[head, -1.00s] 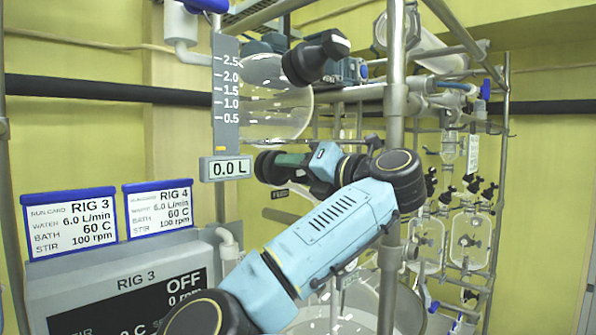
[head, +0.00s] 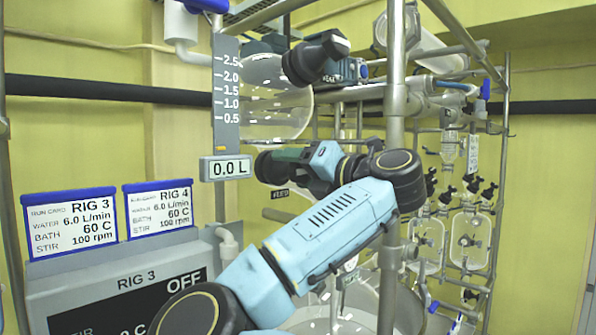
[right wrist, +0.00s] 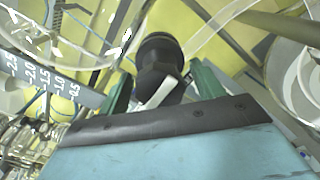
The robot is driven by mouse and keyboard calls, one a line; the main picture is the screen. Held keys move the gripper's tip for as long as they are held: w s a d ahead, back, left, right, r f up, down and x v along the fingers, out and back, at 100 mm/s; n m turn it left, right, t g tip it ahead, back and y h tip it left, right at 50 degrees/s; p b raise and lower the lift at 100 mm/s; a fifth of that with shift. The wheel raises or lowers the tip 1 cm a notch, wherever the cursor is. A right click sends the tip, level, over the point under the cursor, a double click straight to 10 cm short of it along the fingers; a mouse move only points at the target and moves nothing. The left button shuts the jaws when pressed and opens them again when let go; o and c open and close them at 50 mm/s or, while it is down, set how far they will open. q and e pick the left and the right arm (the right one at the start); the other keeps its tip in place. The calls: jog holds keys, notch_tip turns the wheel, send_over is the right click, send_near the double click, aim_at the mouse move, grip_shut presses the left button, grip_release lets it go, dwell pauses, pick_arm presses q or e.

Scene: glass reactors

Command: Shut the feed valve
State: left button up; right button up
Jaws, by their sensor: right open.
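A small dark label that reads FEED (head: 281,193) hangs just below my right gripper (head: 284,162) in the head view. A black round knob (head: 263,166) shows at the fingertips, beside this label. In the right wrist view a black knob (right wrist: 160,52) with a pale piece below it stands between the green fingers of my right gripper (right wrist: 162,80). The fingers are apart, one on each side of it. I cannot tell whether they touch it. The valve body behind is mostly hidden by the gripper. My left gripper is out of view.
Another black knob (head: 318,56) sits above, close to a glass vessel (head: 285,105). A level scale (head: 226,95) with a 0.0 L display stands to the left. A metal post (head: 393,75) rises close by my right arm. RIG 3 panel (head: 125,290) is lower left.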

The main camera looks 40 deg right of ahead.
jog(key=shift+s, duration=0.1)
jog(key=s+d+b, duration=0.1)
jog(key=s+b, duration=0.6)
jog(key=s, duration=0.6)
jog(key=shift+b, duration=0.35)
jog(key=shift+s+d, duration=0.1)
dwell(0.6)
